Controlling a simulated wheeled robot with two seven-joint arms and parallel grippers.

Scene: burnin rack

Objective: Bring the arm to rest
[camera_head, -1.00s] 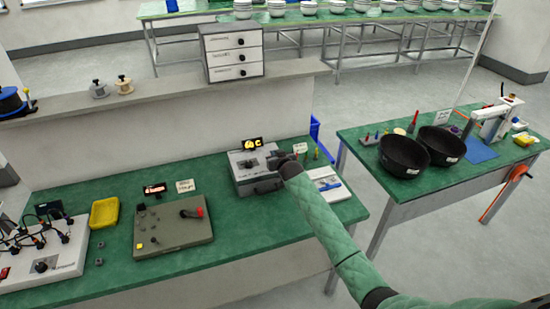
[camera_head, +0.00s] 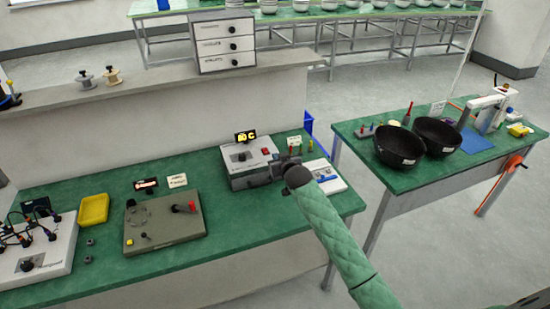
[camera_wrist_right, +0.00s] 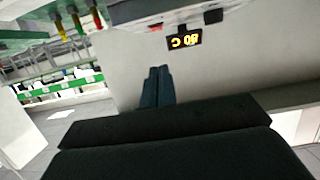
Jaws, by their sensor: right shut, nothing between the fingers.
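My right arm in its green padded sleeve comes in from the lower right in the head view. My right gripper (camera_head: 277,168) is at the front right of the grey-white box with the lit display, over the green bench. In the right wrist view its two dark blue fingers (camera_wrist_right: 157,88) lie side by side, shut, with nothing between them. The gripper hides part of the box's front right side. In the head view I cannot tell whether it touches the box. My left gripper is not in view.
The box (camera_head: 248,157) carries a lit display (camera_head: 245,136). A white tray (camera_head: 327,176) lies to the right. A grey panel with a red lever (camera_head: 163,224) and a yellow tray (camera_head: 93,209) stand left. Black bowls (camera_head: 400,146) sit on the right table. A gap separates the tables.

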